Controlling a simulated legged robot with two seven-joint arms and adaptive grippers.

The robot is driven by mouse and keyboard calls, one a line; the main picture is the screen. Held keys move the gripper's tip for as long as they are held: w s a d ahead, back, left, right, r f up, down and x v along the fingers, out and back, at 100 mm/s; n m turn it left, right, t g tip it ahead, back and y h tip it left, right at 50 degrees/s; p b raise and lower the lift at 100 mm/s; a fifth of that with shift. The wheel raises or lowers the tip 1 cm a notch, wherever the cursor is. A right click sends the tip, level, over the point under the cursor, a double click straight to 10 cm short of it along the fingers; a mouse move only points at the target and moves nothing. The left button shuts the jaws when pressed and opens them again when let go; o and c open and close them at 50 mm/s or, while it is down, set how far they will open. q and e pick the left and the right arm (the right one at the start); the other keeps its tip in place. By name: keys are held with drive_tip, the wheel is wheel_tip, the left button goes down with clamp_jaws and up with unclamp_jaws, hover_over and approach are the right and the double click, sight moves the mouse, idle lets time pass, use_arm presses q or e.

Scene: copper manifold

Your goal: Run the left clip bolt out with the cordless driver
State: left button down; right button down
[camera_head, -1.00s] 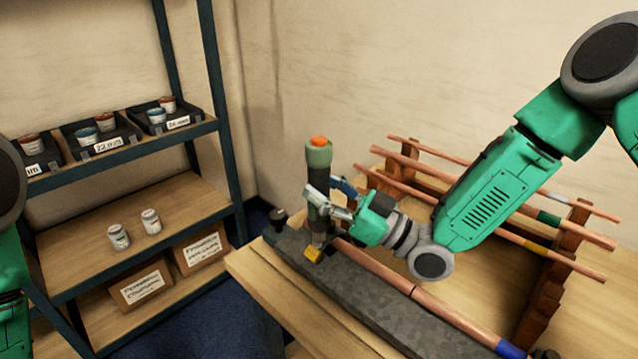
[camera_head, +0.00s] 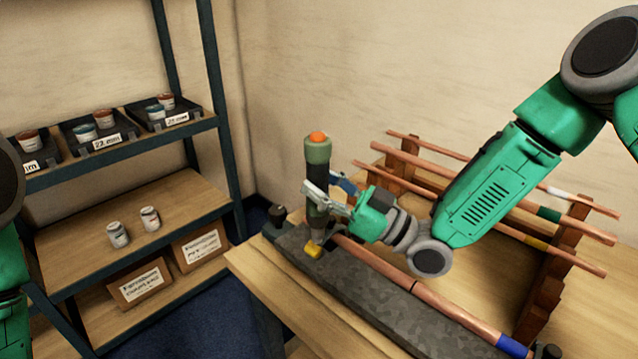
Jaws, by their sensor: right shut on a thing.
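The cordless driver (camera_head: 318,153) is an upright olive-green cylinder with an orange top. My right gripper (camera_head: 326,200) is shut around its dark lower body. The driver's nose points down at a yellow clip (camera_head: 314,250) near the left end of the dark grey bench block. The clip bolt is hidden under the nose, and I cannot tell if they touch. A copper pipe (camera_head: 390,272) with a blue band lies along the block (camera_head: 375,305). My left gripper is not in view; only part of my left arm shows at the left edge.
A wooden rack (camera_head: 545,285) behind the block holds several copper pipes with coloured bands. A dark knob (camera_head: 277,214) stands at the block's left end. A shelf (camera_head: 130,215) at left carries trays of cups, two white jars and boxes.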

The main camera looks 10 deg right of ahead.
sight(320, 151)
drive_tip(key=shift+a+f, duration=0.1)
drive_tip(key=shift+f, duration=0.05)
idle(0.7)
drive_tip(key=shift+s+f+b, duration=0.15)
drive_tip(key=shift+f+b, duration=0.05)
drive_tip(key=shift+b, duration=0.1)
drive_tip(key=shift+r, duration=0.1)
idle(1.0)
drive_tip(key=shift+r, duration=0.1)
idle(0.4)
drive_tip(key=shift+w+r+p, duration=0.2)
drive_tip(key=shift+r+p, duration=0.35)
drive_tip(key=shift+r, duration=0.5)
drive_tip(key=shift+r+p, duration=0.75)
drive_tip(key=shift+r, duration=0.8)
drive_tip(key=shift+r+p, duration=0.35)
drive_tip(key=shift+r, duration=0.3)
